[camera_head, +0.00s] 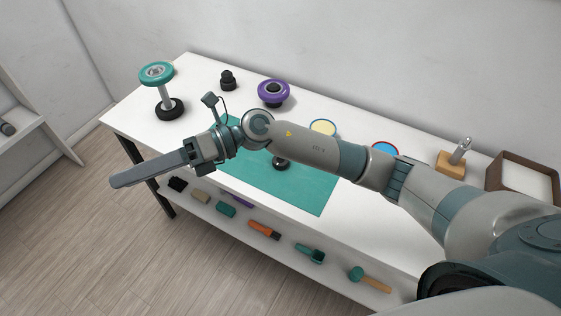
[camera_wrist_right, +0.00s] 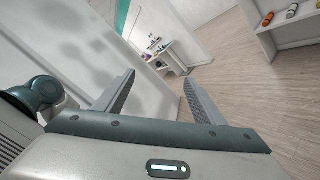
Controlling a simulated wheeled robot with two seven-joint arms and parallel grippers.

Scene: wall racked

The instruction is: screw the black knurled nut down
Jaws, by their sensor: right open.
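I cannot tell for sure which dark part is the black knurled nut. A dark round piece (camera_head: 281,164) sits on the teal mat (camera_head: 300,195), partly hidden by my right arm. A small stepped black piece (camera_head: 228,81) stands at the back of the table. My right gripper (camera_head: 118,182) is held out over the table's front left edge, with its fingers seen edge-on. In the wrist view its two fingers (camera_wrist_right: 158,88) are apart with nothing between them. No table-top nut is near those fingers. My left gripper is not in view.
A teal-topped post with a black base (camera_head: 166,90) stands at the back left. A purple disc (camera_head: 273,92) with a dark centre is behind my arm. A wooden block (camera_head: 451,163) and brown-framed box (camera_head: 525,178) are at right. Brushes and blocks lie on the lower shelf (camera_head: 335,270).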

